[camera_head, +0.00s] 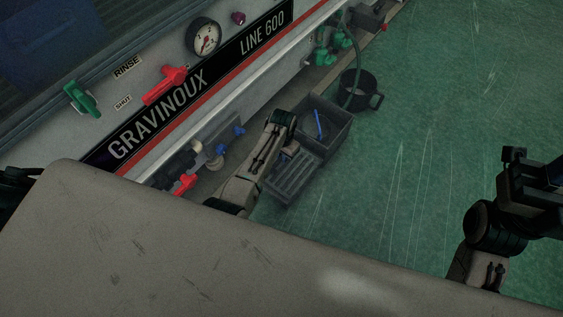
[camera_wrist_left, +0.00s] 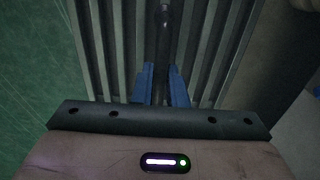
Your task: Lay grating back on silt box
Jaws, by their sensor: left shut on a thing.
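The silt box (camera_head: 340,132) is a dark grey open box on the green floor beside the machine. A blue object (camera_head: 318,123) shows inside it. The grating (camera_head: 291,178), a grey slatted panel, is at the box's near side, lower left of its opening; whether it touches the box or floor I cannot tell. My left arm reaches over the grating's left side and hides part of it. In the left wrist view, the blue fingers of my left gripper (camera_wrist_left: 161,88) are shut on a dark bar over the grating's slats (camera_wrist_left: 105,45). My right gripper (camera_head: 530,172) is at the right edge, away from the box, its fingers unclear.
A black bucket (camera_head: 357,92) with a green hose (camera_head: 357,55) stands behind the box. The machine front (camera_head: 215,90), with red and green valves, runs along the left. A large grey surface (camera_head: 180,250) fills the foreground. Green floor (camera_head: 440,110) is clear to the right.

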